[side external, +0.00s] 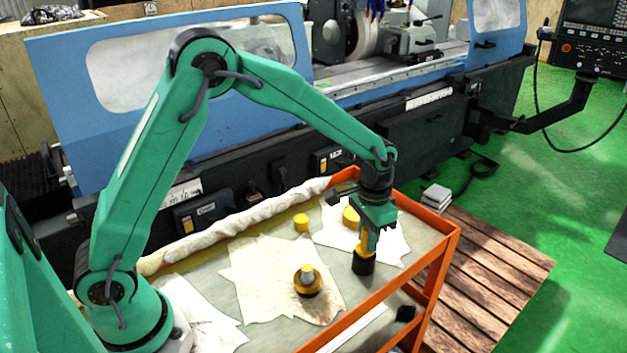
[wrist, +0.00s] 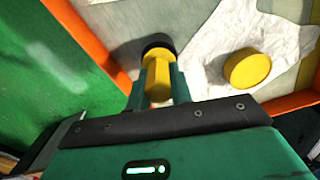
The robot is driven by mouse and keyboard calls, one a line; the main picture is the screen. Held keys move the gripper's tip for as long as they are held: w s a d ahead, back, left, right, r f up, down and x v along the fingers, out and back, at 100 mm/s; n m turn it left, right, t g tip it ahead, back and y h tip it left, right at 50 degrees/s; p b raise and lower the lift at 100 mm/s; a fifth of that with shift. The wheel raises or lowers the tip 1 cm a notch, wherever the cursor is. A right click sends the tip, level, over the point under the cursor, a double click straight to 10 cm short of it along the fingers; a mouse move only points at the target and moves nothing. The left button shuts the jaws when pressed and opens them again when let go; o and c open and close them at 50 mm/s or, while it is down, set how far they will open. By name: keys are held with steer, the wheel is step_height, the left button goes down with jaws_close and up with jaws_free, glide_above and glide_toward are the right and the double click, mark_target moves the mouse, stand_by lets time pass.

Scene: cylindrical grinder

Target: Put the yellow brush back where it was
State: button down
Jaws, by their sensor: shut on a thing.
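The yellow brush (side external: 364,243) has a yellow handle and a round black head. My gripper (side external: 372,232) points down and is shut on the yellow handle, with the black head (side external: 363,263) below the fingers. The brush is roughly upright at the right part of the cart's top. I cannot tell whether its head touches the surface. In the wrist view my gripper (wrist: 164,80) has a finger on each side of the yellow handle (wrist: 180,85), and the black head (wrist: 157,46) shows beyond the fingertips.
The orange-framed cart (side external: 440,240) has a raised rim. On it are a yellow-and-black round piece (side external: 307,282), a small yellow cylinder (side external: 301,222), a yellow disc (wrist: 247,69) and pale cloths (side external: 262,265). A blue grinder (side external: 497,50) stands behind. A wooden pallet (side external: 500,270) lies right.

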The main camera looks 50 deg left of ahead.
steer(key=shift+f, duration=0.45)
steer(key=c, duration=1.3)
jaws_free()
steer(key=shift+o, duration=0.2)
steer(key=shift+r, duration=0.15)
step_height(320, 180, up, 12)
steer(key=shift+f, duration=0.15)
steer(key=shift+r, duration=0.5)
